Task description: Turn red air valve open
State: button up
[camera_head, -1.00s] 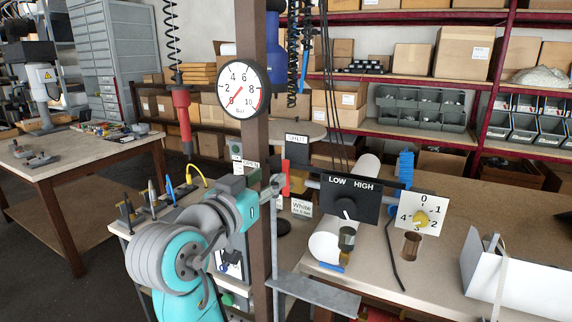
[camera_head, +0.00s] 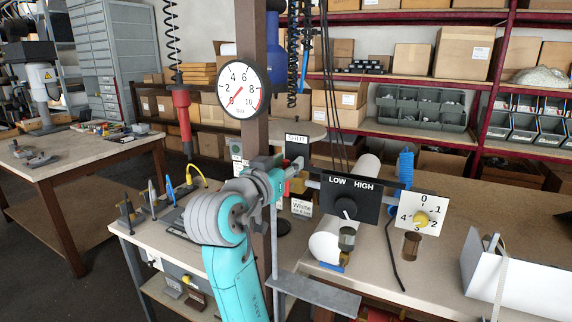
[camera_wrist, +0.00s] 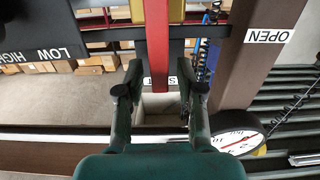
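The red valve lever (camera_wrist: 158,45) hangs into the wrist view from the top centre as a long flat red bar. My gripper (camera_wrist: 158,95) is open, with one dark finger on each side of the lever's end and visible gaps on both sides. In the head view my gripper (camera_head: 282,170) is at the brown post, mostly hidden by the arm and post, and covers most of the lever. The SHUT sign (camera_head: 297,138) stands just above and behind it. The OPEN label (camera_wrist: 267,36) is on the post at the right of the wrist view.
A round pressure gauge (camera_head: 240,89) is on the post (camera_head: 257,190), its needle near the low end. Right of the lever are the black LOW/HIGH plate (camera_head: 350,198) and white numbered dial (camera_head: 418,214). A grey bracket (camera_head: 315,294) juts out below.

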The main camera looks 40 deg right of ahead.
grip_shut()
jog(key=shift+w+a, duration=0.1)
jog(key=w+n, duration=0.1)
jog(key=n, duration=0.1)
jog(key=w+n, duration=0.1)
jog(key=n, duration=0.1)
jog(key=shift+w+a+f+n, duration=0.1)
jog(key=shift+a+f+n, duration=0.1)
jog(key=shift+a+n, duration=0.15)
jog(key=w+a+f+n, duration=0.1)
jog(key=w+f+n, duration=0.2)
jog(key=n, duration=1)
jog(key=shift+w+a+f, duration=0.2)
jog(key=shift+w+f, duration=0.15)
jog(key=shift+f, duration=1.2)
jog(key=shift+n, duration=0.25)
jog(key=shift+o, duration=1.4)
grip_release()
